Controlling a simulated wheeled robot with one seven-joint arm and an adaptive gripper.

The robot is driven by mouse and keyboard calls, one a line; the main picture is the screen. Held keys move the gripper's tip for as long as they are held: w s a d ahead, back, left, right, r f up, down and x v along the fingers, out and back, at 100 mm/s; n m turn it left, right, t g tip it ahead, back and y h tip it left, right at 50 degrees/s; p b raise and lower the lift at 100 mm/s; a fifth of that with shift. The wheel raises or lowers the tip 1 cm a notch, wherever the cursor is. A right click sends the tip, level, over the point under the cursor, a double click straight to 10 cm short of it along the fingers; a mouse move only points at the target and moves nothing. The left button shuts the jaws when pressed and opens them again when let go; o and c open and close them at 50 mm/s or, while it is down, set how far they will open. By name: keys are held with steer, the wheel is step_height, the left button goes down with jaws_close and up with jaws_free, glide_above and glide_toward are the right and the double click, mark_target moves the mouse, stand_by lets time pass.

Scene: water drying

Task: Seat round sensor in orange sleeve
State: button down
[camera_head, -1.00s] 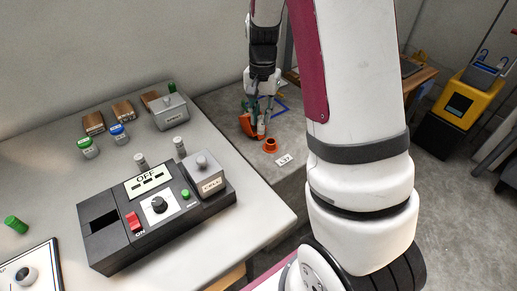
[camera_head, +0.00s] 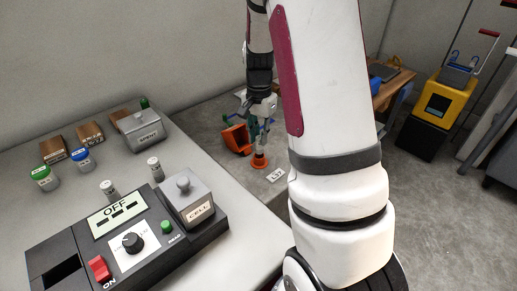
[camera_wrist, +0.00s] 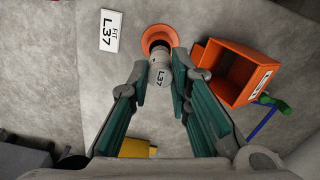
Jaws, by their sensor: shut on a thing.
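The orange sleeve (camera_wrist: 158,35) stands on the grey surface; its flared rim shows in the wrist view, and it also shows in the head view (camera_head: 260,161). My gripper (camera_wrist: 160,66) is shut on the round grey sensor (camera_wrist: 157,77), which carries an L37 label. The sensor's far end overlaps the sleeve's opening in the wrist view. How deep it sits, if at all, is hidden. In the head view my gripper (camera_head: 260,142) is right above the sleeve, pointing down.
An orange bin (camera_wrist: 221,75) lies beside the sleeve, close to my right finger. A green and blue item (camera_wrist: 268,112) lies by it. The light table with the black control box (camera_head: 130,240) stands at left.

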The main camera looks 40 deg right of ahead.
mark_target(259, 152)
steer(key=shift+f+b, duration=0.65)
steer(key=shift+f, duration=1.55)
steer(key=shift+f, duration=0.15)
steer(key=c, duration=1.5)
jaws_free()
